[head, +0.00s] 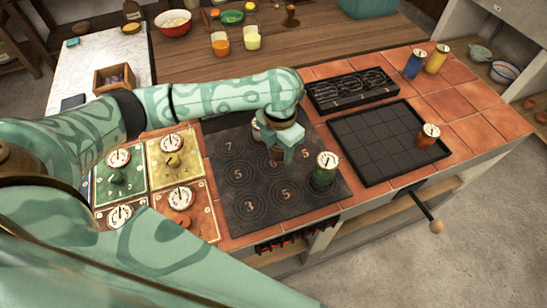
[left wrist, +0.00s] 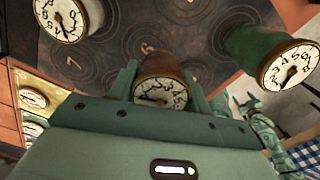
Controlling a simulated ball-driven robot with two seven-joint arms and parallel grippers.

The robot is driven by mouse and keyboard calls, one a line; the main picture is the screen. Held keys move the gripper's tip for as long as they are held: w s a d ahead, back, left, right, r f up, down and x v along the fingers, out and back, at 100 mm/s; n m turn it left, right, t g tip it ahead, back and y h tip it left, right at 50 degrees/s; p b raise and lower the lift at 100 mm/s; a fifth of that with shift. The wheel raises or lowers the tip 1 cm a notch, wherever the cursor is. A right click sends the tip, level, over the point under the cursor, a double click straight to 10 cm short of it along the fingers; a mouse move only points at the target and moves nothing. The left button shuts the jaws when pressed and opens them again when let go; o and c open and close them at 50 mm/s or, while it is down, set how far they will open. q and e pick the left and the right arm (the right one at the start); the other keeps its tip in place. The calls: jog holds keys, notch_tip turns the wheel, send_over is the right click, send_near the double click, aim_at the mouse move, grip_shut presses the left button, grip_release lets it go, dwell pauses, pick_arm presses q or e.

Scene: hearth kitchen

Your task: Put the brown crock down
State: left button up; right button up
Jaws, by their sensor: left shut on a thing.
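My left gripper (head: 278,152) is shut on the brown crock (head: 276,160), over the dark plate (head: 240,208) with numbered rings. In the left wrist view the brown crock (left wrist: 165,68) sits between the two fingers, its white dial facing the camera. I cannot tell whether its base touches the plate. A green crock (head: 322,178) with a dial stands on the plate to the right; it also shows in the left wrist view (left wrist: 258,45). Another dial-topped crock (head: 257,131) is partly hidden behind the gripper. A patterned teal part of mine (left wrist: 262,130) shows at the right of the wrist view.
A black grate (head: 350,88) lies behind. Blue (head: 414,65) and yellow (head: 436,60) crocks stand far right.

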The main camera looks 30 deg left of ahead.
aim_at(273, 163)
pick_arm(q)
jog(key=shift+w+a+f, duration=0.1)
jog(key=shift+a+f, duration=0.3)
jog(key=shift+f, duration=0.1)
jog(key=f+b, duration=0.1)
jog(key=f, duration=0.1)
jog(key=a+f+b, duration=0.1)
jog(key=f+b, duration=0.1)
jog(key=shift+w+a+f, duration=0.1)
jog(key=shift+a+f, duration=0.05)
jog(key=shift+f, duration=0.2)
jog(key=shift+r, duration=0.15)
jog(key=o, duration=1.1)
jog(key=shift+o, duration=0.2)
notch_tip(273, 163, up, 12)
jog(key=p, duration=0.5)
jog(key=shift+p, duration=0.35)
